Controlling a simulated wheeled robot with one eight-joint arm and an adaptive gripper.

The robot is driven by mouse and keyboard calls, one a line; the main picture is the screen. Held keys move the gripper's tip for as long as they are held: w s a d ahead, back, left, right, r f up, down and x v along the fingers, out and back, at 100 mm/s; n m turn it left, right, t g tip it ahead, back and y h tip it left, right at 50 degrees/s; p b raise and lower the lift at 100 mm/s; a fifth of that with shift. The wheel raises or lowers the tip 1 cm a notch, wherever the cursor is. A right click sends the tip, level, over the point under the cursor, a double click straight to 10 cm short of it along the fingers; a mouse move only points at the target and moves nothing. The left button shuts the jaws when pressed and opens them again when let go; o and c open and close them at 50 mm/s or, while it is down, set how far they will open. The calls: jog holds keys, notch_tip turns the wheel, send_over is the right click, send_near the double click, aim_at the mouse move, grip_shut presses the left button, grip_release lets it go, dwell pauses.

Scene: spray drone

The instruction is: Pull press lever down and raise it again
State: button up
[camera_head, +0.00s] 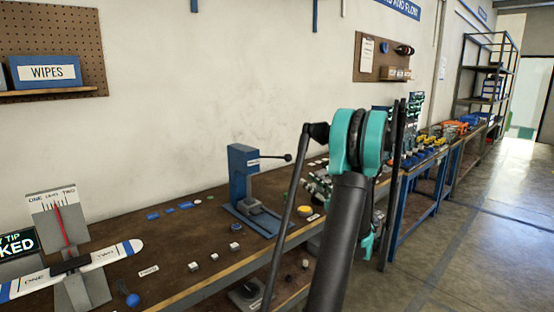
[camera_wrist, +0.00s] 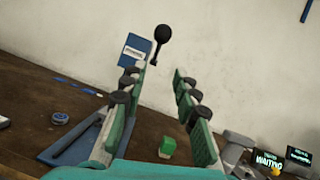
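The press (camera_head: 243,177) is a blue upright frame on a blue base on the bench. Its lever (camera_head: 274,157) sticks out to the right, about level, ending in a black ball knob. In the wrist view, the black knob (camera_wrist: 163,33) shows just beyond my fingertips, near the middle of the gap. The blue press head (camera_wrist: 133,50) is beyond the left finger, which hides part of the frame. My gripper (camera_wrist: 159,75) is open, with nothing held between its teal fingers. In the head view my arm hides much of the gripper.
The wooden bench (camera_head: 190,255) holds small blocks and buttons around the press. A green block (camera_wrist: 167,147) lies beyond the fingers. A balance with a white beam (camera_head: 110,255) stands at left. Small screens (camera_wrist: 268,158) stand at right in the wrist view. The wall is behind.

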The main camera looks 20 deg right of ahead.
aim_at(278, 157)
jog(key=x, duration=1.7)
grip_shut()
